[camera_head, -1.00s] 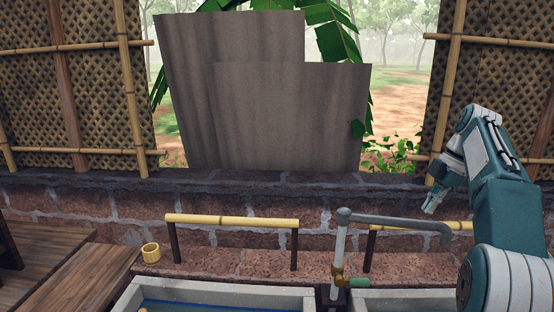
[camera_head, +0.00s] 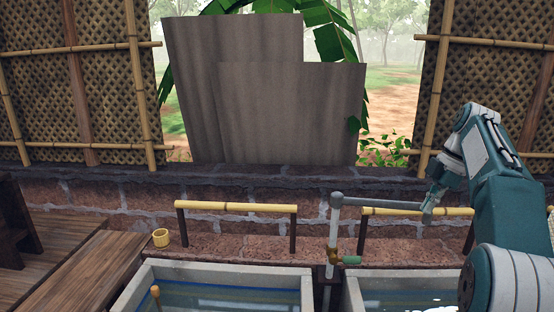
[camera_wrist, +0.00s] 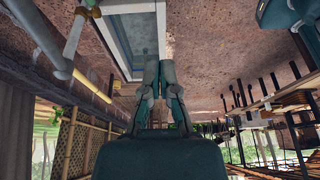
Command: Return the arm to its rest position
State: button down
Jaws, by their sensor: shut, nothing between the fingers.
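My arm is folded up at the right of the head view, above the right basin's side. My gripper (camera_head: 427,216) hangs from it and points down, overlapping the end of the grey pipe (camera_head: 375,203) in the picture. I cannot tell whether they touch. In the wrist view my gripper (camera_wrist: 160,66) has its two fingers side by side, shut, with nothing between them.
Two concrete water basins, left (camera_head: 308,288) and right (camera_head: 352,296), stand in front. Bamboo rails (camera_head: 238,208) run along the brick wall (camera_head: 110,205). A yellow cup (camera_head: 160,238) sits by wooden benches (camera_head: 85,270) at the left. Grey sheets (camera_head: 285,110) lean behind the wall.

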jog(key=s+a+m+t+h, duration=0.2)
jog(key=s+a+m+h, duration=0.1)
jog(key=s+a+m, duration=0.8)
jog(key=s+a+f+m+t, duration=0.1)
jog(key=s+a+f+m, duration=0.2)
jog(key=s+f, duration=0.3)
jog(key=s+a+f+m+t, duration=0.2)
jog(key=s+f, duration=0.4)
jog(key=s, duration=0.5)
jog(key=shift+a+f+m+h, duration=0.3)
jog(key=shift+a+m+h, duration=0.1)
jog(key=shift+a+m, duration=0.4)
